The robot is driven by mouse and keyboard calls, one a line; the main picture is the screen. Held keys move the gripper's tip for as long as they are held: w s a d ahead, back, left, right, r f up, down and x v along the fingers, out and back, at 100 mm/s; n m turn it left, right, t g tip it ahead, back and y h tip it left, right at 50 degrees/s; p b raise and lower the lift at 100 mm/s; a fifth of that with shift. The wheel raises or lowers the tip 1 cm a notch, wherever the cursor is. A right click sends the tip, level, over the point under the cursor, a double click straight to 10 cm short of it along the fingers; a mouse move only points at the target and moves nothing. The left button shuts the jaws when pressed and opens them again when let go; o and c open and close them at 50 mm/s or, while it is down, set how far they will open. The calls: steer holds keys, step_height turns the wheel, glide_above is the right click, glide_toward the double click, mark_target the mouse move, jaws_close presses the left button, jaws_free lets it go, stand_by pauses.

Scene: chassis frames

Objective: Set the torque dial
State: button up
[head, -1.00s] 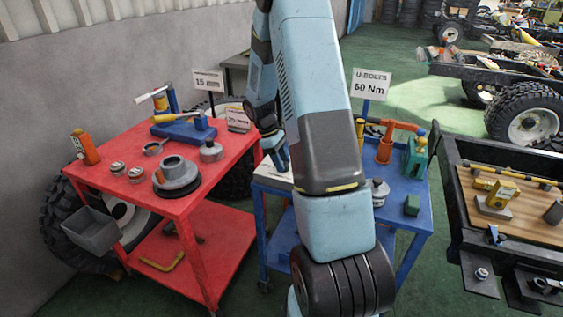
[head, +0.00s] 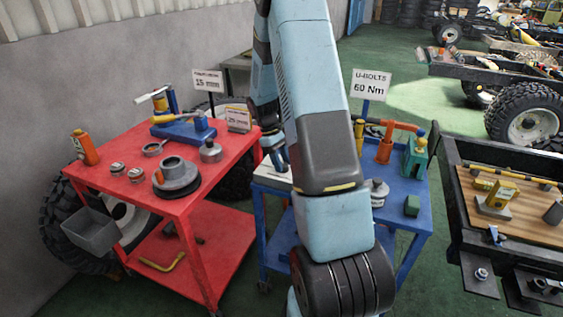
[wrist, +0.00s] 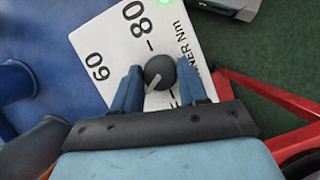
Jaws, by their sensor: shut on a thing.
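The torque dial is a dark round knob (wrist: 160,72) on a white plate (wrist: 108,50) printed with 60, 80 and a partly hidden word ending in Nm. In the wrist view my gripper (wrist: 161,80) has its two blue fingers shut on the knob, one on each side. A pale pointer line on the knob runs toward the picture's lower left. In the head view my gripper (head: 277,158) is low at the blue cart's left side, and the knob is hidden there.
The blue cart (head: 408,215) also carries an orange stand (head: 385,148) and a green block (head: 412,206). A red cart (head: 130,150) with tools stands on the left. A truck chassis (head: 465,195) is at the right. A green light (wrist: 193,3) shows beyond the plate.

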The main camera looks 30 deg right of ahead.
steer(key=o, duration=1)
steer(key=v, duration=1.3)
steer(key=shift+w+r, duration=0.2)
steer(key=shift+r, duration=0.15)
steer(key=shift+a, duration=0.1)
